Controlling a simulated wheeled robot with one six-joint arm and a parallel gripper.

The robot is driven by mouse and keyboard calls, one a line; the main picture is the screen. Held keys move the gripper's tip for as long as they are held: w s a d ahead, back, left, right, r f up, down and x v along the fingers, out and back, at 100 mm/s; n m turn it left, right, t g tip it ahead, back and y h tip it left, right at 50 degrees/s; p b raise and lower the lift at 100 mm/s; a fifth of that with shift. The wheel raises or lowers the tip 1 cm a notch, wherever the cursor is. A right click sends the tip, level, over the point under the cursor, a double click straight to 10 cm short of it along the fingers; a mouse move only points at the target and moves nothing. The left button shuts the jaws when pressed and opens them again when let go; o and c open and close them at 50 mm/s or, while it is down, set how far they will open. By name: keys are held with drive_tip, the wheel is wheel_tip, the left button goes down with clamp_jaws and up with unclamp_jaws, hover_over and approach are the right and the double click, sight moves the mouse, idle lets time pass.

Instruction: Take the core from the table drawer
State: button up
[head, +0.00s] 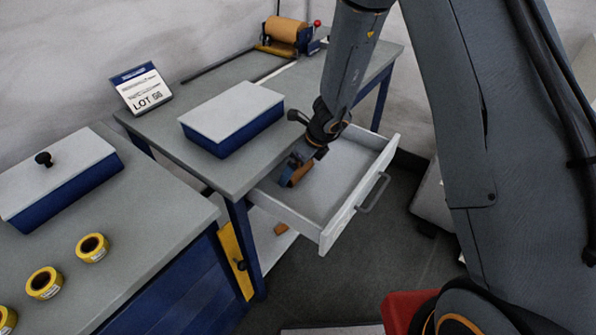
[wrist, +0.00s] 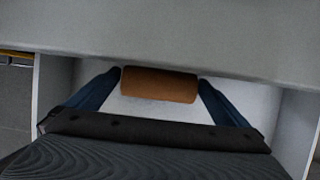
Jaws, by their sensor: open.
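The table drawer (head: 325,195) is pulled out from under the grey table, with its handle facing right. My gripper (head: 294,172) reaches down into the drawer near the table's edge. The brown core (wrist: 158,84) lies on the drawer floor in the wrist view, between my two open blue fingers (wrist: 158,92). A small gap shows at each end of the core. The table's edge (wrist: 160,40) hangs over the far side of the core. In the head view my gripper partly hides the core.
A blue box with a grey lid (head: 233,117) stands on the table beside my arm. A sign (head: 142,88) and a foil roll holder (head: 287,33) stand farther back. Another lidded box (head: 60,178) and several yellow rolls (head: 92,247) sit on the left bench. Drawer walls surround my gripper.

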drive_tip(key=shift+f, duration=0.15)
drive_tip(key=c, duration=0.9)
